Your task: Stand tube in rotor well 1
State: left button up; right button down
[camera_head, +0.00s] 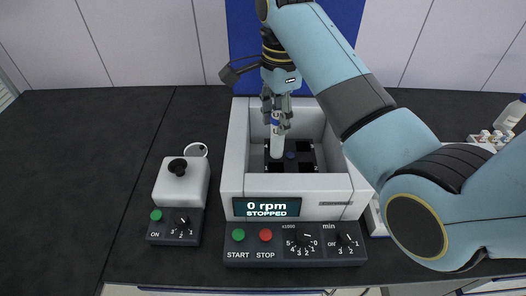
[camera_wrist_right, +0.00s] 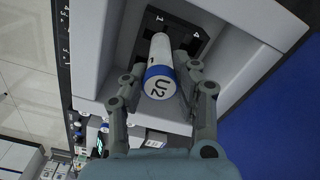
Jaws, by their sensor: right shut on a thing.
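My right gripper (camera_head: 276,116) is shut on a white tube (camera_head: 277,147) with a blue cap, inside the open centrifuge (camera_head: 235,170). The tube points down over the left part of the dark rotor (camera_head: 304,160). In the right wrist view, the gripper (camera_wrist_right: 163,85) grips the tube (camera_wrist_right: 160,50) near its cap, which reads U2. The tube's far end is close to the rotor numeral 1 (camera_wrist_right: 158,18); a numeral 4 is to the right. I cannot tell whether its tip is inside a well. My left gripper is not in view.
The centrifuge display (camera_head: 267,207) reads 0 rpm, STOPPED. Its walls stand close around the gripper. A small white device (camera_head: 180,187) with a black knob stands to the left. A white rack (camera_head: 480,141) and a bottle (camera_head: 511,115) are at right. The left bench is clear.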

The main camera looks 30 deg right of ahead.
aim_at(277, 158)
jog(key=shift+s+a+f, duration=0.1)
jog(key=shift+s+f, duration=0.15)
jog(key=shift+f, duration=0.35)
jog(key=shift+s+a+f, duration=0.1)
jog(key=shift+s+f, duration=0.15)
jog(key=shift+f, duration=0.3)
notch_tip(277, 158, down, 3)
jog(key=shift+s+d+r+p, duration=0.1)
jog(key=shift+d+r+p, duration=0.05)
jog(key=shift+p, duration=0.15)
jog(key=shift+f, duration=0.4)
notch_tip(277, 158, down, 4)
jog(key=shift+p, duration=0.3)
jog(key=c, duration=1.5)
grip_release()
jog(key=shift+f, duration=0.1)
jog(key=o, duration=0.5)
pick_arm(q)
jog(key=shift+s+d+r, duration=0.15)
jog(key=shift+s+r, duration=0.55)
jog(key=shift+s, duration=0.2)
